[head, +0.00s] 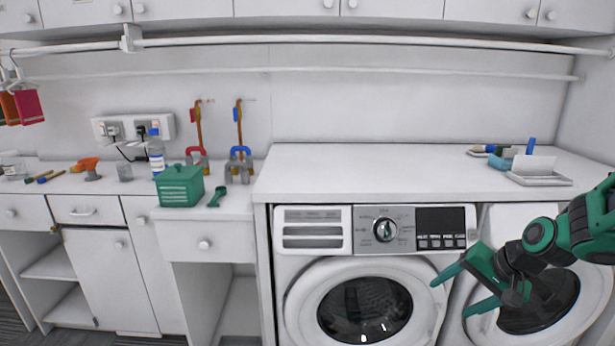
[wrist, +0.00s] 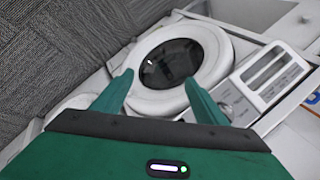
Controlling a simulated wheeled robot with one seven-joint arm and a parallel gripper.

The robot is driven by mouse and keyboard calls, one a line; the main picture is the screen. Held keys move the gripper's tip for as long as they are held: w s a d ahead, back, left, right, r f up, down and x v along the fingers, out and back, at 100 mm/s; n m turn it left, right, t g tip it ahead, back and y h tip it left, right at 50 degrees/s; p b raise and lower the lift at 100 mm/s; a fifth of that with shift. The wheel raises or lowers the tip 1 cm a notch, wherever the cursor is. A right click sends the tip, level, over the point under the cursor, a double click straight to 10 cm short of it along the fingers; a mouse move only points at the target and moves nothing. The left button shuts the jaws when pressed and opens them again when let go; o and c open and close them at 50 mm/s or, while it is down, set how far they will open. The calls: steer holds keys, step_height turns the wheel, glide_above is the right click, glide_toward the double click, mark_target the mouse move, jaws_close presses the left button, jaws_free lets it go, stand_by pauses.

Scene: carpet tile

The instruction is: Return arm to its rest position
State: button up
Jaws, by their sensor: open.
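My gripper (head: 450,288) is at the lower right of the head view, in front of the washing machines. Its two green fingers are spread apart with nothing between them. My arm reaches in from the right edge. In the wrist view my gripper (wrist: 160,95) is open and empty, with a washer door seen beyond the fingers. The left washing machine (head: 310,215) has a round closed door, a dial and a dark display. The right washing machine (head: 490,225) is partly hidden behind my arm.
The white countertop (head: 380,170) above the washers is mostly clear. A tray (head: 540,180) and small items sit at its right end. A green basket (head: 180,187), a bottle (head: 156,152) and tools stand on the left counter. A rail (head: 350,40) runs under the wall cabinets.

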steer(key=s+d+r+g+h, duration=0.1)
steer(key=s+d+r+g, duration=0.1)
steer(key=s, duration=1.1)
steer(key=s+d+r+n+g+h, duration=0.1)
steer(key=s+d+r+g+h, duration=0.1)
steer(key=s, duration=1.1)
step_height(320, 180, up, 2)
steer(key=shift+d+r+n+g, duration=0.25)
steer(key=shift+d+g, duration=0.35)
steer(key=shift+d, duration=0.55)
steer(key=shift+w, duration=0.1)
steer(key=shift+w+f, duration=0.3)
steer(key=shift+w, duration=0.3)
